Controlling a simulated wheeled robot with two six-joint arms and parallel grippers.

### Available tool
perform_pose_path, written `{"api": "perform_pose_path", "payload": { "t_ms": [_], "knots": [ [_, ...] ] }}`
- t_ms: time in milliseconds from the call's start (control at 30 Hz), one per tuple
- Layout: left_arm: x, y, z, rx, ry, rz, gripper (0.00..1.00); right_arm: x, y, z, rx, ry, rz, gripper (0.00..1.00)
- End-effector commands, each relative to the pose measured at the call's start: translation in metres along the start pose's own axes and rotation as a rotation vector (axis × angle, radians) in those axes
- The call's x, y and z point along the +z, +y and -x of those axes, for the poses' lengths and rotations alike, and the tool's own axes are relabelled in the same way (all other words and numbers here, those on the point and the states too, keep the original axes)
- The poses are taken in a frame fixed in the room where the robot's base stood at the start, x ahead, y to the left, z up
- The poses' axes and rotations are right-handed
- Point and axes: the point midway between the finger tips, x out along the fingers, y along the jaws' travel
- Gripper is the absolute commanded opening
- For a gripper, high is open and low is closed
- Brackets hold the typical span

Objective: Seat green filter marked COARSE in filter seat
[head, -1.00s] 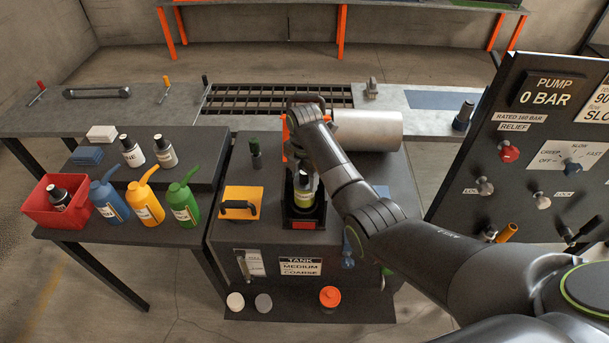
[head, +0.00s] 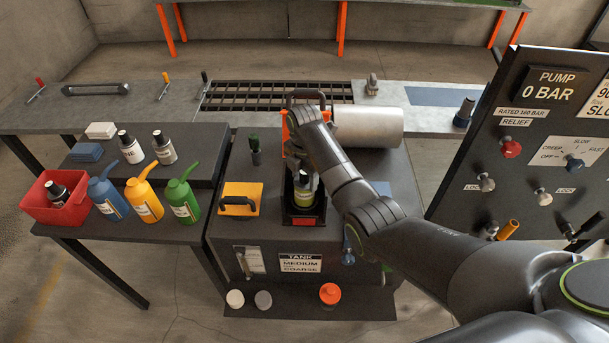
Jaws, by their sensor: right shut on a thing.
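The green filter (head: 304,197), a small cylinder with a pale label and dark top, is upright within the outline of the black filter seat (head: 303,222) on the tank top. I cannot tell whether it touches the bottom of the seat. My right gripper (head: 301,177) points down from above and is shut on the filter; its fingers partly hide the filter's top. The word on the filter is too small to read. The tank label (head: 300,263) reads TANK, MEDIUM, COARSE. My left gripper is not in view.
A yellow plate with a black handle (head: 240,197) lies left of the seat. A dark green-topped post (head: 255,150) stands behind it. A large grey cylinder (head: 370,127) lies behind right. Several oil cans and bottles stand on the left table, beside a red bin (head: 45,212). The pump panel (head: 525,120) rises right.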

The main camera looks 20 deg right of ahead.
Motion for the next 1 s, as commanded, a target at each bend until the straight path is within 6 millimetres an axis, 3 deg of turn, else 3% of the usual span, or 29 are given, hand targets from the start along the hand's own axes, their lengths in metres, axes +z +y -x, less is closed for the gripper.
{"api": "perform_pose_path", "payload": {
  "t_ms": [1000],
  "knots": [
    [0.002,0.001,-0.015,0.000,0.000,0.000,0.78,0.000,0.000,-0.026,0.000,0.000,0.000,0.26]
  ]
}}
